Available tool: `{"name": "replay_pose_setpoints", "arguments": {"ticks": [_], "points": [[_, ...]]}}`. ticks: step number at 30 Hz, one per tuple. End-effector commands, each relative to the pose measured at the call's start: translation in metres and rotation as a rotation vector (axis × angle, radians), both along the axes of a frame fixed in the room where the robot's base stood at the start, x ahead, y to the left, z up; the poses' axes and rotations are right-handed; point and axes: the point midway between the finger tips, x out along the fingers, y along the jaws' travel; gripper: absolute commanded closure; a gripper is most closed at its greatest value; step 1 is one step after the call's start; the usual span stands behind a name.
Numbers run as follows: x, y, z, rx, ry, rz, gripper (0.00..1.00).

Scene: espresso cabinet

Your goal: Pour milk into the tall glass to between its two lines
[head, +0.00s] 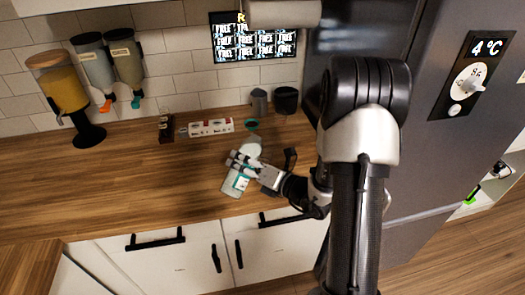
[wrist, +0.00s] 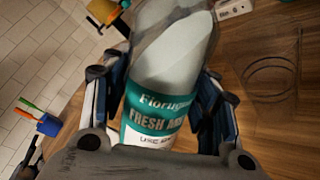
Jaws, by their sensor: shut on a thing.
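My gripper (head: 243,166) is shut on the milk bottle (head: 240,182) above the wooden counter. The bottle is clear, with white milk inside and a green "Fresh Milk" label; it fills the middle of the wrist view (wrist: 165,108), between my two fingers. The bottle leans, its upper end pointing away from the counter's front edge in the head view. The milk surface runs slanted inside it. A small dark round thing with a teal rim (head: 252,125) is just beyond the bottle's upper end. I cannot make out the tall glass or its lines clearly.
Dispensers (head: 92,70) stand and hang at the left back. A small dark box (head: 166,127), a white box (head: 211,127) and dark canisters (head: 286,100) line the back wall. The grey fridge (head: 430,125) is at the right. The left counter is clear.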

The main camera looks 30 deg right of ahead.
Motion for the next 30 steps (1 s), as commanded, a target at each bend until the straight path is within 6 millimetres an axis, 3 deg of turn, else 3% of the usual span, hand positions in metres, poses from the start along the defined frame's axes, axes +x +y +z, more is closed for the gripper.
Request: {"name": "replay_pose_setpoints", "arguments": {"ticks": [30], "points": [[-0.0016,0.0033,-0.0024,0.098,0.051,0.0,0.85]]}}
